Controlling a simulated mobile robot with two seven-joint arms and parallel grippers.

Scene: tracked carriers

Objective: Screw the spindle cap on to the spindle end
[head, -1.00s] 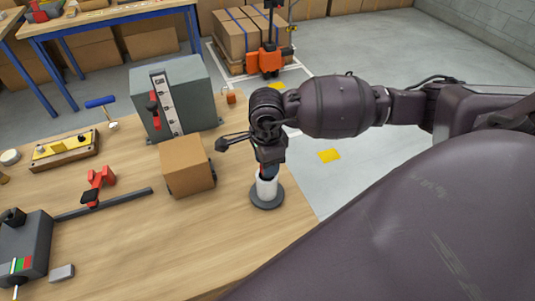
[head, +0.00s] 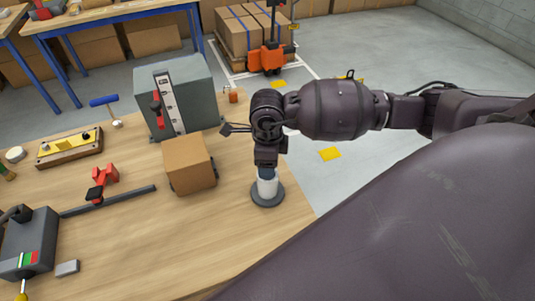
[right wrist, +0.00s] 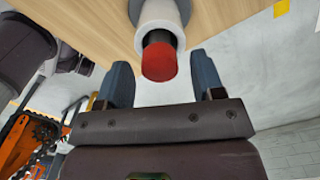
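The spindle is an upright white cylinder on a dark round base (head: 267,194) near the table's right edge. In the right wrist view, a short dark shaft stands out of the white cylinder (right wrist: 158,15), with the red cap (right wrist: 160,63) at its end. Whether the cap is threaded on or only resting there, I cannot tell. My right gripper (right wrist: 161,74) is directly above the spindle, its two blue-grey fingers on either side of the red cap with a clear gap at each side. In the head view the gripper (head: 266,172) hides the cap. My left gripper is not in view.
A cardboard box (head: 190,165) stands close left of the spindle, with a grey cabinet (head: 185,90) behind it. A red clamp (head: 104,180), a yellow fixture (head: 70,148) and a grey device (head: 32,240) lie further left. The table's front middle is clear.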

